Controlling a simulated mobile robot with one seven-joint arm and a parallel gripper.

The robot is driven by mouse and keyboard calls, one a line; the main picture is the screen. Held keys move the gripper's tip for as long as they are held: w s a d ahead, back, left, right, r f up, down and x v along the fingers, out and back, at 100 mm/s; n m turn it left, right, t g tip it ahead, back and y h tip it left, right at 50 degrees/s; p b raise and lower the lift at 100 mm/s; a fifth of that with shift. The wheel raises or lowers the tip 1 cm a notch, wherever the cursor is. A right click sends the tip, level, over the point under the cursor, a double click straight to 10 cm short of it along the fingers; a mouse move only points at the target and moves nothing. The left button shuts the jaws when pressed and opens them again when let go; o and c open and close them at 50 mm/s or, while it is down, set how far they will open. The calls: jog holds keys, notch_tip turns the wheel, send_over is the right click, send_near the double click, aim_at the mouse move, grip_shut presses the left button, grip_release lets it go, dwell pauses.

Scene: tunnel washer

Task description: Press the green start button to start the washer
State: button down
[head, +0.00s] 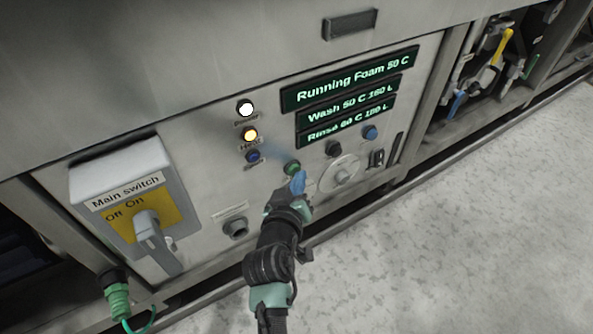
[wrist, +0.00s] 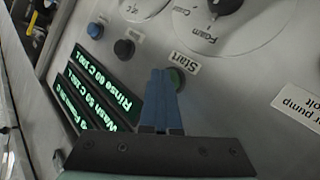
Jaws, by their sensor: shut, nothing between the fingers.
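The green start button (head: 292,168) is on the metal control panel, below the blue lamp and left of the round dial. In the wrist view the green button (wrist: 177,79), labelled "Start", shows beside my fingertips, partly covered by them. My gripper (head: 299,178) has its blue fingers shut with nothing between them, and the tips are right at the button. In the wrist view my gripper's fingers (wrist: 161,74) lie together, pointing at the panel. I cannot tell whether the tips touch the button. The top display (head: 354,79) reads "Running Foam 50 C".
A main switch box (head: 120,180) with a grey handle juts out at left. A black button (head: 333,148), a blue button (head: 370,132) and a dial (head: 340,173) sit nearby. The floor at right is clear.

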jog(key=shift+s+d+p, duration=0.5)
jog(key=shift+s, duration=0.15)
jog(key=shift+s+r, duration=0.1)
jog(key=s+d+p, duration=0.1)
jog(key=s, duration=0.1)
jog(key=s+d+p, duration=0.2)
jog(key=shift+w, duration=0.1)
dwell(0.8)
